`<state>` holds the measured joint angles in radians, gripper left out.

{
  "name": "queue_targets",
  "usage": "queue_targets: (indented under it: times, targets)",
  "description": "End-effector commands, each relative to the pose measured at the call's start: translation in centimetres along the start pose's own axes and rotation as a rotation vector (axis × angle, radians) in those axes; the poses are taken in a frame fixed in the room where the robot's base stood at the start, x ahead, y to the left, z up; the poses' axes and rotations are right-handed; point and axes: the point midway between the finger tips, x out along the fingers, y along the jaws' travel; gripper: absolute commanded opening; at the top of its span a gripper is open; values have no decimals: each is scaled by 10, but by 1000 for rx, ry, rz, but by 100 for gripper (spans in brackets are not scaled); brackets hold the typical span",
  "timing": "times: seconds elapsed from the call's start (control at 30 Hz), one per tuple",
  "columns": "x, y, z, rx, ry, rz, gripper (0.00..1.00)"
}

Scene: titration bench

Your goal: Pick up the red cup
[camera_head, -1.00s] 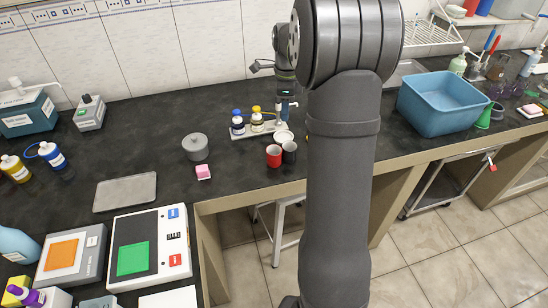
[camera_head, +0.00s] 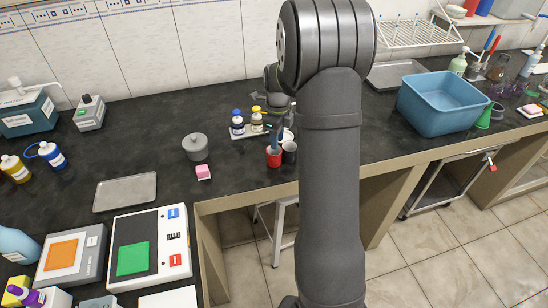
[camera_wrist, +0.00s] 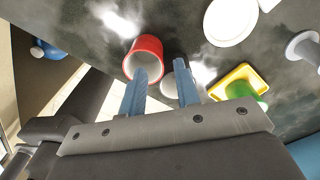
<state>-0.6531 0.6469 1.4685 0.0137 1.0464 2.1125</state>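In the head view a finger of my gripper (camera_head: 277,139) is right above the red cup, and the other finger is hard to make out.
Two small bottles (camera_head: 247,122) stand in a rack behind the cups. A blue basin (camera_head: 442,103) stands to the right. The bench between the pot and cups is clear.

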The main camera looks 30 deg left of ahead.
Motion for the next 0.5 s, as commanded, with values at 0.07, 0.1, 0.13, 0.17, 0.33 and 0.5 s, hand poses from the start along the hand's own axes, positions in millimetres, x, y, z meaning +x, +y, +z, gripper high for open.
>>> queue_targets:
  times: [0.07, 0.1, 0.13, 0.17, 0.33, 0.5]
  targets:
    - [6, 0, 0, 0, 0, 0, 30]
    - [7, 0, 0, 0, 0, 0, 30]
    - [9, 0, 0, 0, 0, 0, 30]
    - [11, 0, 0, 0, 0, 0, 30]
    - [36, -1, 0, 0, 2, 3, 30]
    - [56, -1, 0, -1, 2, 1, 30]
